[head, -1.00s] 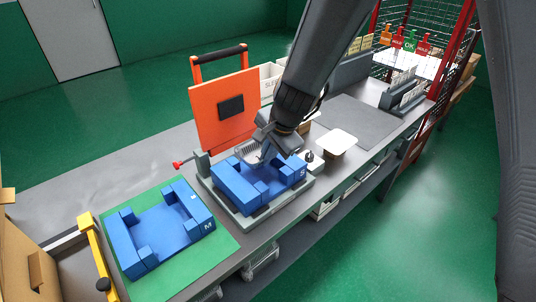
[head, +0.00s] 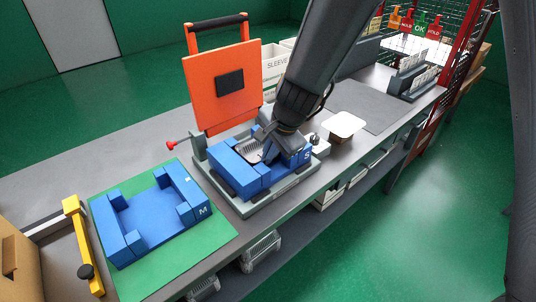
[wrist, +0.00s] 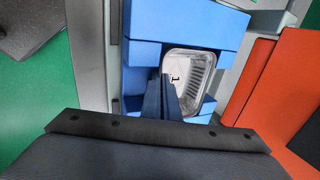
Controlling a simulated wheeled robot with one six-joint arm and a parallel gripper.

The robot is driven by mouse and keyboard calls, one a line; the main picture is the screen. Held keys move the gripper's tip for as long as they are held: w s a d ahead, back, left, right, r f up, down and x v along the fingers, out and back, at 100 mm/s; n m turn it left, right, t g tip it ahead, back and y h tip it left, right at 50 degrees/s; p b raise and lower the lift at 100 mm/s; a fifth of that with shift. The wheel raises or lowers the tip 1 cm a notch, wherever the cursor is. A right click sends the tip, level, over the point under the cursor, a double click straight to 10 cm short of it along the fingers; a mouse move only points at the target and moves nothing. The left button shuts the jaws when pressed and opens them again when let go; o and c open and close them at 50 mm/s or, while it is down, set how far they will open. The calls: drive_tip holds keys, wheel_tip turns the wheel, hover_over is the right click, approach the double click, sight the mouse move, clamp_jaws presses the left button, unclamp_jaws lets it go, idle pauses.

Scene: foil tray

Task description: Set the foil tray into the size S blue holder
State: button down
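The foil tray (head: 249,151) is a small silver tray with ribbed walls. It is in the recess of the size S blue holder (head: 235,178), about level and between its blocks; it also shows in the wrist view (wrist: 198,62). I cannot tell whether it rests fully on the holder's floor. My gripper (wrist: 165,88) points down at one side of the tray, its two dark fingers close together on the rim. In the head view my gripper (head: 268,154) hides part of the tray and holder.
The holder sits in a grey base with a raised orange lid (head: 222,88) behind it. A blue M holder (head: 160,215) lies on a green mat (head: 215,243) at the left. A white-topped block (head: 344,124) stands to the right. A dark mat (head: 372,108) lies clear beyond it.

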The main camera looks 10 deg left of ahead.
drive_tip(key=c, duration=2)
unclamp_jaws()
drive_tip(key=p+v, duration=0.1)
drive_tip(key=v, duration=0.7)
drive_tip(key=s+d+f+n+h, duration=0.1)
drive_tip(key=s+d+n, duration=0.1)
drive_tip(key=d, duration=0.7)
drive_tip(key=s+d+n+g+h, duration=0.1)
drive_tip(key=s+d+n, duration=0.2)
drive_tip(key=d, duration=0.6)
drive_tip(key=s+d+f+n+h+b, duration=0.1)
drive_tip(key=s+d+n, duration=0.2)
drive_tip(key=d, duration=0.6)
drive_tip(key=shift+s+f, duration=0.15)
drive_tip(key=shift+s, duration=0.45)
drive_tip(key=shift+s+f, duration=0.15)
drive_tip(key=shift+s, duration=0.45)
